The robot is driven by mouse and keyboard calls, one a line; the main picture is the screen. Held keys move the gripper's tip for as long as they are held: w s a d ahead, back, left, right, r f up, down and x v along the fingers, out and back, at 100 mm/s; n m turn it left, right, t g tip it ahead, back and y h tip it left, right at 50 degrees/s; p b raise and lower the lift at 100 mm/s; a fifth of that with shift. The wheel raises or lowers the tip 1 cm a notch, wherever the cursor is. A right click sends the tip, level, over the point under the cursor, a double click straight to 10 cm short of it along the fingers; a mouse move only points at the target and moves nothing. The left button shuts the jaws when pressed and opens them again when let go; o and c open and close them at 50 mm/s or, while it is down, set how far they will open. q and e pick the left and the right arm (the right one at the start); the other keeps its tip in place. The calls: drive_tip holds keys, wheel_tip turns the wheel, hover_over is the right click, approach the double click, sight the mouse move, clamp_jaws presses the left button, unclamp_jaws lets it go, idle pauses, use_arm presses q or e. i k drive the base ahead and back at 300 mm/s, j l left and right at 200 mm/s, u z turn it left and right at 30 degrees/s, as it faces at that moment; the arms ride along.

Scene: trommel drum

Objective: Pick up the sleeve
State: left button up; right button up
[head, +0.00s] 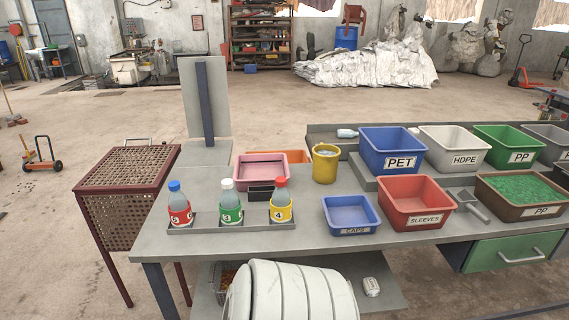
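Three clear bottles stand upright in a grey rack (207,229) at the left front of the table. The left bottle (179,204) has a blue cap and a red sleeve (180,215). The middle bottle (231,203) has a white cap and a green sleeve (231,213). The right bottle (280,201) has a red cap and a yellow sleeve (280,212). Each sleeve is around its bottle; I see no loose sleeve. A red bin (416,203) labelled SLEEVES stands to the right. Neither of my grippers is in view.
A blue CAPS bin (350,215) sits left of the red bin. A yellow bucket (325,164) and pink tray (262,167) stand behind the bottles. PET (394,151), HDPE (455,149) and PP (510,147) bins line the back. A perforated brown cage (125,190) stands left.

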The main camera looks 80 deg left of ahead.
sight(231, 217)
drive_tip(key=k+u, duration=0.1)
drive_tip(key=u, duration=0.8)
drive_tip(key=k+j+u, duration=0.1)
drive_tip(key=u, duration=2)
